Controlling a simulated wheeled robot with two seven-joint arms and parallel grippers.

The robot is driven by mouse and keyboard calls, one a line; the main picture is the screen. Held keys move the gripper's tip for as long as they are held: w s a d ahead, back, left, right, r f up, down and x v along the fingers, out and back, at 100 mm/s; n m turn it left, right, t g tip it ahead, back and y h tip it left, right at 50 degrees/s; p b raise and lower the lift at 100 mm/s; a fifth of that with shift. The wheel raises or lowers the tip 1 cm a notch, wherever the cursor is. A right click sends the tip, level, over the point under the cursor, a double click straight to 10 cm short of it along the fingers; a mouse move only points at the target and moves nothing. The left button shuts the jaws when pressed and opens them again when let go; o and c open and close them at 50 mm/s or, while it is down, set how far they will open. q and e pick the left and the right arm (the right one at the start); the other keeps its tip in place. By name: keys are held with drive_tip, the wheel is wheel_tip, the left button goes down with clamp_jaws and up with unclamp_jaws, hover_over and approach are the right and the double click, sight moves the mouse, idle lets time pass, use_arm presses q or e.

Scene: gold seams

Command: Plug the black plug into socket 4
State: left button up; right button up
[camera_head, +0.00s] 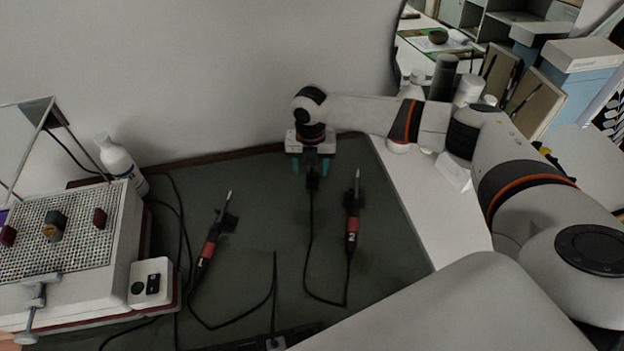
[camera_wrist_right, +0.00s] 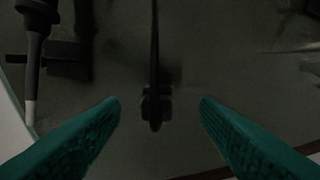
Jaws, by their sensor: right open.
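The black plug (camera_wrist_right: 156,108) lies on the dark mat in the right wrist view, with its cord running up the picture. It sits between the two teal fingers of my right gripper (camera_wrist_right: 160,106), which is open; neither finger touches it. In the head view my right gripper (camera_head: 311,167) is at the back of the mat, over the plug (camera_head: 313,182). The plug's cord runs forward and loops to the soldering iron marked 2 (camera_head: 352,225). A dark strip (camera_head: 300,333) at the bottom edge is partly hidden; I cannot make out socket 4. My left gripper is not in view.
Another red-banded soldering iron (camera_head: 208,248) lies to the left on the mat (camera_head: 265,215). A perforated bench unit (camera_head: 120,235) and a white bottle (camera_head: 117,158) stand at the left. A small switch box (camera_head: 152,283) sits beside the unit. Loose cords cross the mat.

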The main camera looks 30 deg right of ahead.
sight(312, 175)
drive_tip(key=f, duration=0.5)
drive_tip(key=shift+d+p, duration=0.2)
drive_tip(key=shift+p, duration=0.1)
drive_tip(key=shift+c, duration=0.2)
drive_tip(key=c, duration=1)
wheel_tip(312, 175, up, 10)
drive_tip(key=shift+r+b, duration=0.1)
drive_tip(key=shift+b, duration=0.25)
